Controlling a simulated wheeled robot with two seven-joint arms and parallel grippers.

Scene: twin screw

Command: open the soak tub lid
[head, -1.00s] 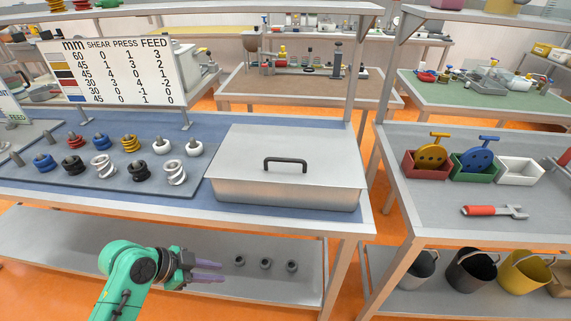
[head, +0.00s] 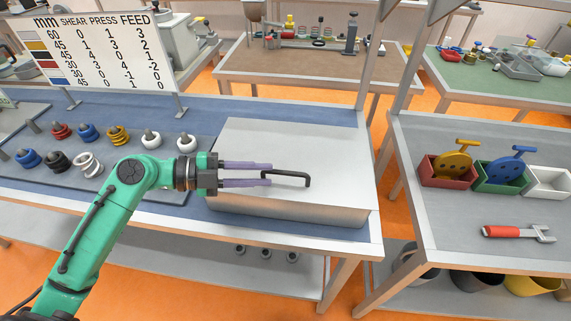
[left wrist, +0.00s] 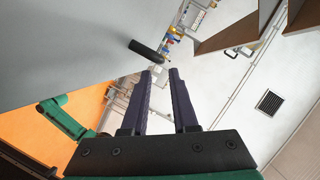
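The soak tub (head: 290,213) is a grey metal box on the blue-topped bench in the head view. Its flat lid (head: 300,145) is shut and has a black bar handle (head: 298,175). In the left wrist view the lid (left wrist: 70,40) fills the upper left, with the handle (left wrist: 147,50) just beyond the fingertips. My left gripper (head: 270,174) is open, its two purple fingers apart, above the lid at the handle's left end. The fingers (left wrist: 160,72) also show apart in the left wrist view, with nothing between them. My right gripper is not in view.
A board of coiled springs (head: 120,155) lies left of the tub, under a number chart (head: 105,50). A second bench on the right holds colored bins (head: 448,180) and a red-handled wrench (head: 515,232). A bench post (head: 378,50) rises behind the tub's right side.

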